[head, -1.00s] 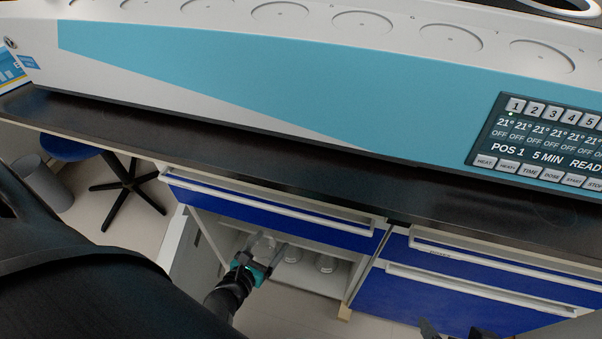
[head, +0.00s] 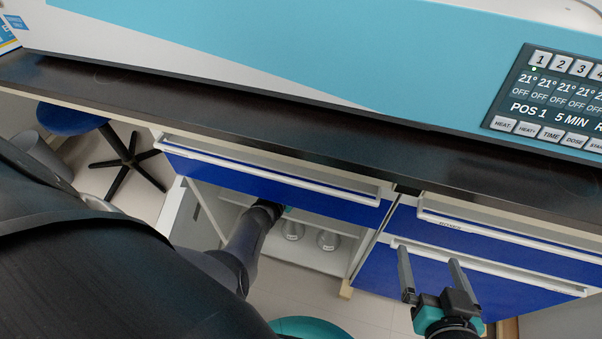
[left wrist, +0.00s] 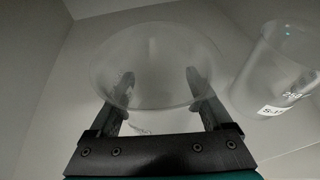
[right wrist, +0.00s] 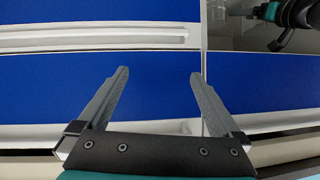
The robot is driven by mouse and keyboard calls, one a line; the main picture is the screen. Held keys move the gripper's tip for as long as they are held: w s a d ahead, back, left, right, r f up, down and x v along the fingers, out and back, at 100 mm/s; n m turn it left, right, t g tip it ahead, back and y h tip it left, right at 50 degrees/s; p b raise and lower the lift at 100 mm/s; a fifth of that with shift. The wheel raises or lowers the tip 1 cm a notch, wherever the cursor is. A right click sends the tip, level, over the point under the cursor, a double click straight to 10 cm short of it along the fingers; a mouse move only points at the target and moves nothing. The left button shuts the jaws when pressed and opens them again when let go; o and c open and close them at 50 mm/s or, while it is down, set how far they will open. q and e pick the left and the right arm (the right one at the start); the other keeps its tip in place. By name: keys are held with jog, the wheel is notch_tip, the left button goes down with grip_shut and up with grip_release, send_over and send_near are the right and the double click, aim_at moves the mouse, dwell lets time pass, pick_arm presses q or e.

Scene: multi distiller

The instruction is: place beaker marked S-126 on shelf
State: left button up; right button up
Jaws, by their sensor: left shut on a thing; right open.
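A clear glass beaker (left wrist: 155,60) sits between the fingers of my left gripper (left wrist: 159,88) in the left wrist view. The gripper is shut on it, and its mark cannot be read. In the head view my left arm reaches into the open cabinet under the drawer, where the drawer front hides the fingers and the held beaker. Another clear beaker (left wrist: 282,75) stands to the right of it, with a label starting "S-1"; the rest is unclear. My right gripper (head: 429,255) is open and empty in front of the blue drawers.
Two glass vessels, one left (head: 293,230) and one right (head: 328,240), stand on the cabinet shelf (head: 310,272). The blue drawer (head: 270,185) overhangs the opening. The dark worktop (head: 250,120) carries the large machine (head: 300,50). A stool (head: 70,118) stands at the left.

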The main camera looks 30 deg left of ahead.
pick_arm(q)
jog(key=w+b, duration=0.1)
jog(key=w, duration=0.2)
jog(key=shift+w+a, duration=0.1)
jog(key=shift+a, duration=0.05)
jog(key=shift+f+b, duration=0.45)
jog(key=shift+b, duration=0.05)
jog(key=shift+f, duration=0.3)
pick_arm(e)
jog(key=shift+s+a+r+m+t+y, duration=0.25)
jog(key=shift+a+r+t+y, duration=0.4)
jog(key=shift+t, duration=0.5)
jog(key=shift+s+a+r+m+t+y, duration=0.15)
jog(key=shift+s+a+r+t+y, duration=0.2)
jog(key=shift+a+r+t, duration=0.65)
jog(key=shift+d+f, duration=0.15)
jog(key=shift+f, duration=0.15)
pick_arm(q)
jog(key=shift+f, duration=0.1)
jog(key=o, duration=1.4)
pick_arm(e)
jog(key=shift+w, duration=0.1)
